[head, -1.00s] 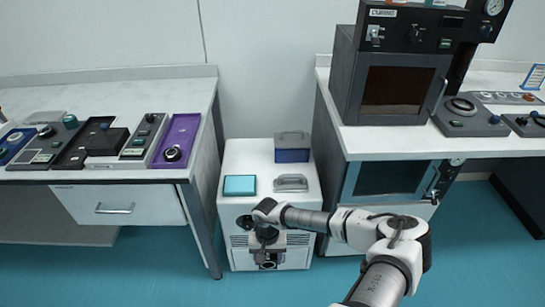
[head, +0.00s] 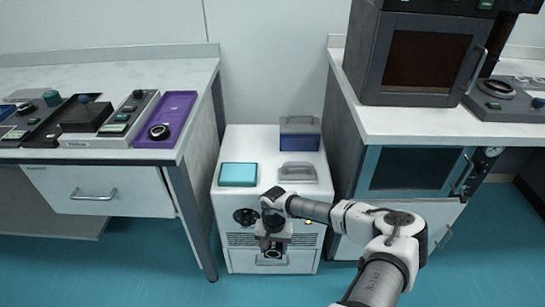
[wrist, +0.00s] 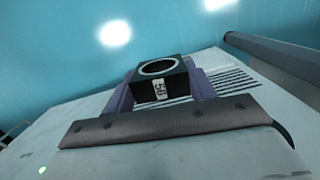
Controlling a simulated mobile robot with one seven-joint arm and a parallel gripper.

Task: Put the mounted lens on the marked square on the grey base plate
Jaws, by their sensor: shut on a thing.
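The mounted lens is a black block with a pale-rimmed round opening and a white "50" label (wrist: 160,88). My gripper (wrist: 160,92) is shut on it, with a purple finger on either side in the wrist view. In the head view my gripper (head: 273,243) and the dark lens mount (head: 273,252) are in front of the white cabinet's front face. I cannot make out a grey base plate with a marked square in either view.
A white cabinet (head: 230,200) stands between two benches, with a teal box (head: 238,174) and a blue box (head: 299,140) on top. The left bench (head: 40,72) holds a purple tray (head: 178,108) and several devices. A dark oven (head: 420,60) stands on the right bench.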

